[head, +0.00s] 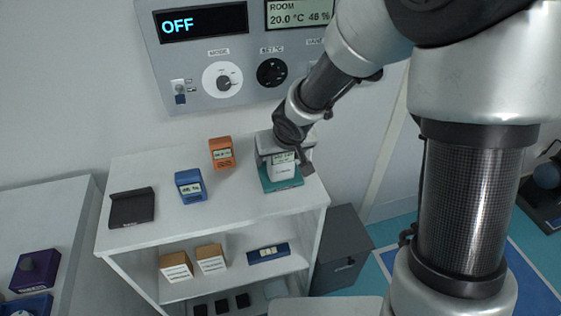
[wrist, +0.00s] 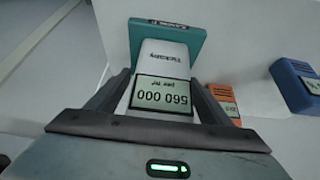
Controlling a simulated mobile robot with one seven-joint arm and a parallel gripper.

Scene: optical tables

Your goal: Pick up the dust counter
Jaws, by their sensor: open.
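The dust counter (head: 283,171) appears to be the white device with a display, on a teal base (head: 284,184) at the right end of the white shelf top. In the wrist view the white device (wrist: 165,58) shows a display reading "560 000 per m³", with the teal base (wrist: 168,32) beyond it. My gripper (head: 284,152) is over the device, with its body partly covering it in the head view. In the wrist view my gripper (wrist: 162,82) is open, one finger on each side of the device. Whether the fingers touch it I cannot tell.
On the shelf top (head: 225,222) stand an orange meter (head: 221,153), a blue meter (head: 190,186) and a black flat device (head: 132,208). A wall panel (head: 200,90) is behind. Boxes sit on the shelf below. A grey bin (head: 343,250) stands at the right.

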